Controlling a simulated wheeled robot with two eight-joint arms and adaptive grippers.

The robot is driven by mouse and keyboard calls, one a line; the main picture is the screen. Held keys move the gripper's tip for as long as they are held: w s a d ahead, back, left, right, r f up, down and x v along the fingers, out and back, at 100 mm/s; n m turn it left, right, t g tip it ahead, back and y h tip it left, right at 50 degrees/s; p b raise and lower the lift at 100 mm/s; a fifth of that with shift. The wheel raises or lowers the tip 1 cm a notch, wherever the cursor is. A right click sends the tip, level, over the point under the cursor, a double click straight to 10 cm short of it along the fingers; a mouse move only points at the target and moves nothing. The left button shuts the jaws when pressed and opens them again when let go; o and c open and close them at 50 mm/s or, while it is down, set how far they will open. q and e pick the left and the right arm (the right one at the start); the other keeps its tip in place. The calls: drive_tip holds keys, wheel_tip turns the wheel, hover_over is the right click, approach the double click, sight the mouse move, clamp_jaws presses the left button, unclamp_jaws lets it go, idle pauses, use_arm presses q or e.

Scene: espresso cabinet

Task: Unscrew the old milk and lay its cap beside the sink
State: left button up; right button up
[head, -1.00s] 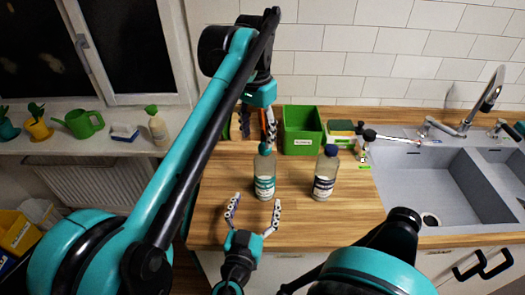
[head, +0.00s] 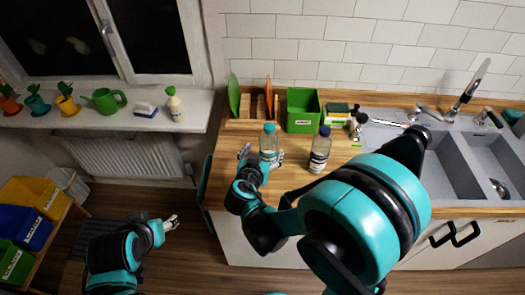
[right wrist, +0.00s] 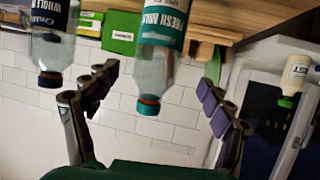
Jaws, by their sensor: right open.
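A clear bottle with a teal cap and teal "Fresh Milk" label (head: 269,141) stands upright on the wooden counter; its cap is on. The bottle also shows upside down in the right wrist view (right wrist: 160,62). My right gripper (head: 262,154) is open, with a finger on either side of this bottle and gaps visible. A second bottle, navy-capped and labelled whole milk (head: 320,150), stands to its right, outside the fingers (right wrist: 52,45). The grey sink (head: 448,170) is at the right, partly hidden by my right arm. My left gripper (head: 171,222) is low at the left, empty, away from the counter.
A green bin (head: 303,110), upright boards (head: 268,97) and sponges (head: 337,114) stand along the counter's back. A tap (head: 465,90) rises behind the sink. The windowsill holds plants and a watering can (head: 105,99). Coloured crates (head: 33,197) stand at lower left.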

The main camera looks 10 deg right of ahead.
sight(266, 148)
drive_tip(key=x, duration=0.3)
drive_tip(key=shift+f+b, duration=0.15)
drive_tip(key=shift+b, duration=0.15)
drive_tip(key=b+x, duration=0.1)
drive_tip(key=x, duration=0.2)
drive_tip(key=shift+d+f, duration=0.25)
drive_tip(key=shift+d, duration=0.05)
drive_tip(key=shift+w+d+f, duration=0.15)
drive_tip(key=shift+w, duration=0.3)
drive_tip(key=shift+s, duration=0.1)
drive_tip(key=c, duration=1.7)
